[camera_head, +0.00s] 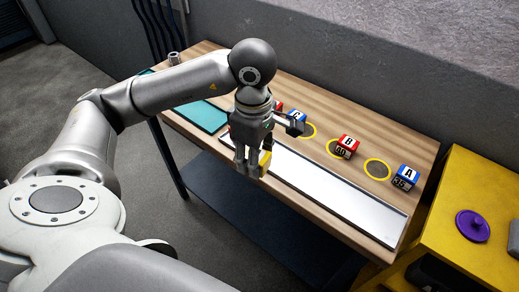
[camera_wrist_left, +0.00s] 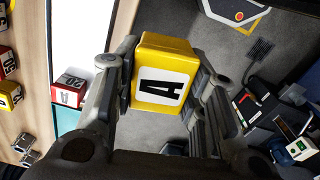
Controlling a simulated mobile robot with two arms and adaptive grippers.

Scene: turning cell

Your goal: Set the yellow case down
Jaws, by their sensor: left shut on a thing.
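The yellow case (camera_wrist_left: 165,62) has a white label with a black letter A and sits between the fingers of my left gripper (camera_wrist_left: 160,85) in the left wrist view. In the head view my left gripper (camera_head: 252,160) points down near the front edge of the table, with part of the yellow case (camera_head: 264,162) showing at its fingertips. The gripper is shut on the case. In the wrist view, floor shows behind the case. My right gripper does not show.
The wooden table (camera_head: 413,158) bears a long white tray (camera_head: 340,194) along its front and a teal mat (camera_head: 201,116) at left. Red and blue cases, such as the red one (camera_head: 346,146) and blue one (camera_head: 406,177), stand by yellow rings (camera_head: 377,169). A yellow cabinet (camera_head: 460,190) is at right.

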